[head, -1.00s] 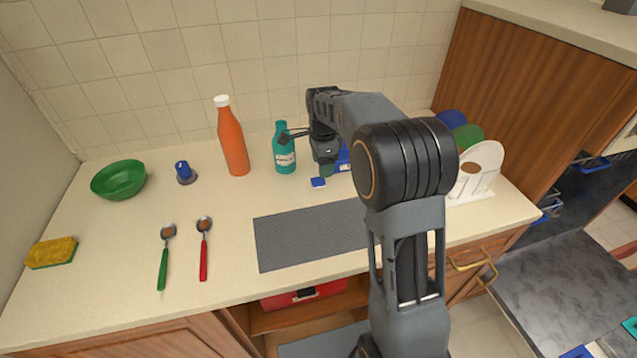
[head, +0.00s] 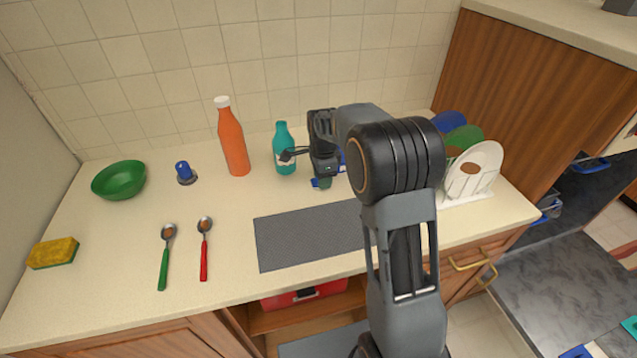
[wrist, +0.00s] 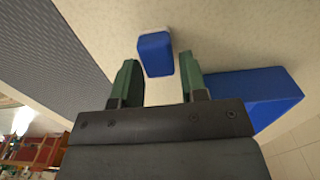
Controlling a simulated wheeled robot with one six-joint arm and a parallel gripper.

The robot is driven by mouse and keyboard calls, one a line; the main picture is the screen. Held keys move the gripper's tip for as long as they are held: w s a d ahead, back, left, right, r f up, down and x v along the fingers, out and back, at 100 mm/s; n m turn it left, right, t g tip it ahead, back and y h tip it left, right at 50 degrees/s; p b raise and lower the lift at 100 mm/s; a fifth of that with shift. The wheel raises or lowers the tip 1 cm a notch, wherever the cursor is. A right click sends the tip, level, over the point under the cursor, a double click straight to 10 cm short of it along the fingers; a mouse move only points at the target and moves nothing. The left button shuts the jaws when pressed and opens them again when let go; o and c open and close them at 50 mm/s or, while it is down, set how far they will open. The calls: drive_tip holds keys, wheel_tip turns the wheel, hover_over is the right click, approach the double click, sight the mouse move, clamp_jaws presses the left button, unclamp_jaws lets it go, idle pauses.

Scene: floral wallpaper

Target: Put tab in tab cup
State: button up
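The tab is a small blue block that shows in the wrist view (wrist: 155,53) and lies on the counter. In the head view, only a bit of the tab (head: 315,183) shows beside my gripper (head: 322,183). My gripper (wrist: 161,70) is open and empty, pointing down low over the counter. In the wrist view, its two green fingertips stand on either side of the tab's near end, with gaps visible. A larger blue open box (wrist: 270,85), which seems to be the tab cup, stands just right of the right finger. In the head view the arm mostly hides it.
A teal bottle (head: 285,160) stands close left of my gripper, with an orange bottle (head: 233,145) further left. A grey mat (head: 305,235) lies in front. A dish rack (head: 466,197) with plates stands at the right. The counter between mat and bottles is clear.

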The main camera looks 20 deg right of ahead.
drive_tip(key=c, duration=0.7)
drive_tip(key=shift+o, duration=0.2)
drive_tip(key=shift+r, duration=0.45)
wheel_tip(320, 180, up, 2)
drive_tip(key=shift+r, duration=0.1)
drive_tip(key=s+a+r+b, duration=0.1)
drive_tip(key=s+a+r, duration=0.1)
drive_tip(key=s+r, duration=0.8)
drive_tip(key=s, duration=0.3)
drive_tip(key=shift+s+a+b, duration=0.15)
drive_tip(key=shift+s+b, duration=0.25)
